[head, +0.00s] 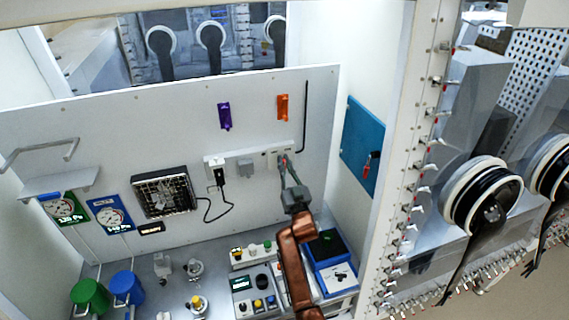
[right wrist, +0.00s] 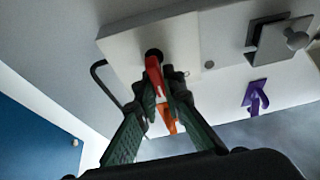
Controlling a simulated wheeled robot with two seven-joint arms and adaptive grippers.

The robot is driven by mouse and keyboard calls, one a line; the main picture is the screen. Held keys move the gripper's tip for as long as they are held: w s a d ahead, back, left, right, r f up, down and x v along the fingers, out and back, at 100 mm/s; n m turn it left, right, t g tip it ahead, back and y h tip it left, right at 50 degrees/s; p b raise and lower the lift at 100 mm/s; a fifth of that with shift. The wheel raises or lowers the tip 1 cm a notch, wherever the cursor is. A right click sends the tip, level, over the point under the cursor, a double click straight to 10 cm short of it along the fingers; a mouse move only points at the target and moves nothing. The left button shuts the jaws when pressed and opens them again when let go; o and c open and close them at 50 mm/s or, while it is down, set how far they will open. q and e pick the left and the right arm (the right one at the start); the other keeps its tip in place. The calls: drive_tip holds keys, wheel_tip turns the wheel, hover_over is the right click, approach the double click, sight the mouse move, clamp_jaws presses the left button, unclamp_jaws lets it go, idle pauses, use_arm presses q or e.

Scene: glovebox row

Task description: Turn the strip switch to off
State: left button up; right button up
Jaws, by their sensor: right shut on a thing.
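The power strip (head: 240,163) is a pale bar on the upright back panel. Its right end carries the switch, which shows in the right wrist view as a red lever (right wrist: 154,70) on a dark round pivot, set on the white strip end (right wrist: 125,50). My right gripper (head: 284,163) reaches up to that end of the strip. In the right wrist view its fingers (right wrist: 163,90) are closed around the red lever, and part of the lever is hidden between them. The switch's markings cannot be read. My left gripper is not in view.
A black plug (head: 219,175) with a cord sits in the strip, left of a grey cover (head: 245,168). An orange holder (head: 283,107) and a purple holder (head: 224,116) hang above. A blue panel (head: 361,146) is on the right wall. Devices crowd the bench below.

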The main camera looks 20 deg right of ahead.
drive_tip(key=shift+n, duration=0.5)
clamp_jaws()
drive_tip(key=n+y, duration=0.2)
drive_tip(key=n, duration=0.1)
drive_tip(key=shift+a+n, duration=0.15)
drive_tip(key=shift+n, duration=0.25)
drive_tip(key=shift+a+n+g+y, duration=0.2)
drive_tip(key=shift+n+g+y, duration=0.3)
drive_tip(key=shift+n+y, duration=1.1)
drive_tip(key=shift+n+h, duration=0.4)
drive_tip(key=shift+n, duration=0.1)
drive_tip(key=shift+f, duration=0.1)
drive_tip(key=o, duration=0.7)
unclamp_jaws()
drive_tip(key=shift+s+f, duration=0.1)
